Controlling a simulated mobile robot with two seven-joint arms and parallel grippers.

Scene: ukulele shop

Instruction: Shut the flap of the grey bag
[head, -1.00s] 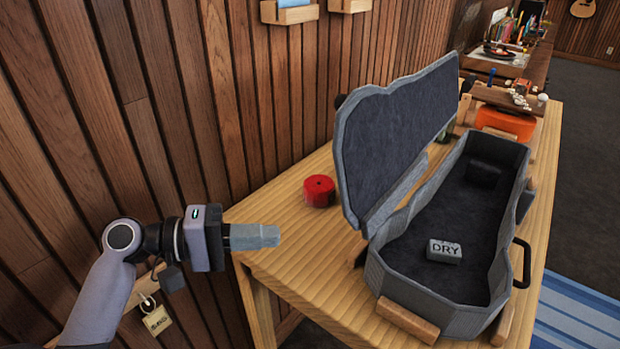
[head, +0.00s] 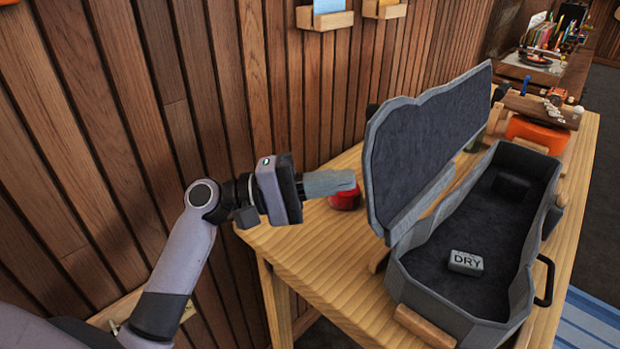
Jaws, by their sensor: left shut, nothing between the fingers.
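The grey bag (head: 408,284) is a ukulele-shaped case lying open on the wooden table. Its flap (head: 425,140) stands up along the bag's left side, dark lining facing right. Inside the dark interior lies a small grey block marked DRY (head: 466,262). My left gripper (head: 345,181) is shut and empty, its fingertips a little to the left of the flap's near end. It is in front of a red round object (head: 345,198) and partly hides it. I cannot tell whether the fingertips touch the flap. My right gripper is not in view.
The wooden table (head: 320,258) has bare room at its near left. An orange case (head: 537,134) and other items stand behind the bag. A black handle (head: 544,281) sticks out on the bag's right. A slatted wood wall (head: 240,90) rises at the left.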

